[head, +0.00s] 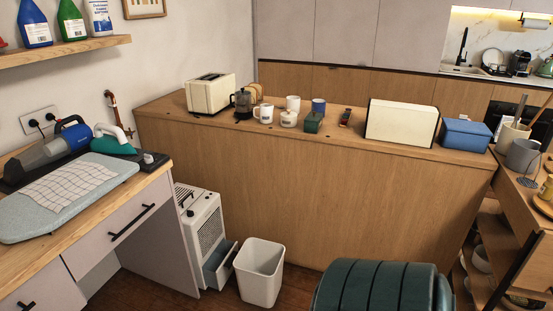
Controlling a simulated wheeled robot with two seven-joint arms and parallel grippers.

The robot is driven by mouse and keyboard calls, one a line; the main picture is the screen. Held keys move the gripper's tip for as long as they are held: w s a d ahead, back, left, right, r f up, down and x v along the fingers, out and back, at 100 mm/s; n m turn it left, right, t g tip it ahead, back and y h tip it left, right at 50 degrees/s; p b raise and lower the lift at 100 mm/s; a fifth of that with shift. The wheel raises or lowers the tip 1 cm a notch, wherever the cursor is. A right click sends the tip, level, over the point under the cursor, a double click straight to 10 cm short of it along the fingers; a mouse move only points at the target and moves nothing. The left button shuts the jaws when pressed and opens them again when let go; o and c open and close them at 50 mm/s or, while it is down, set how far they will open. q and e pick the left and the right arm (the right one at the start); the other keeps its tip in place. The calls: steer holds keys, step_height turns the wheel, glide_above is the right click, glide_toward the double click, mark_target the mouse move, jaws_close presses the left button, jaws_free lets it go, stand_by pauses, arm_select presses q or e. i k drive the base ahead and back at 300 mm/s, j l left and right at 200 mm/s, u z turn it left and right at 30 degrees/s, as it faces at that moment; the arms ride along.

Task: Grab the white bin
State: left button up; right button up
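The white bin (259,273) stands upright on the wooden floor in the lower middle of the head view. It is a plain square bin with an open top and looks empty, though its bottom is hidden. Neither of my grippers shows in the head view.
A white appliance (203,230) with an open blue drawer stands just left of the bin. The wooden counter (290,200) rises behind it. A dark green ribbed object (382,288) is at the front right. An ironing surface (68,195) lies on the left worktop.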

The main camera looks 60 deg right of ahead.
mark_target(258, 265)
steer(key=z, duration=1.85)
steer(key=i+l+u, duration=0.15)
steer(key=i+l, duration=0.15)
steer(key=i+l+u, duration=0.15)
steer(key=i+l, duration=0.15)
steer(key=i+l+u, duration=0.15)
steer(key=i+l, duration=0.25)
steer(key=i+l+u, duration=0.15)
steer(key=i+l, duration=0.2)
steer(key=i+l+u, duration=0.15)
steer(key=l, duration=0.35)
steer(key=i+l+u, duration=0.15)
steer(key=i+l, duration=0.2)
steer(key=l, duration=0.1)
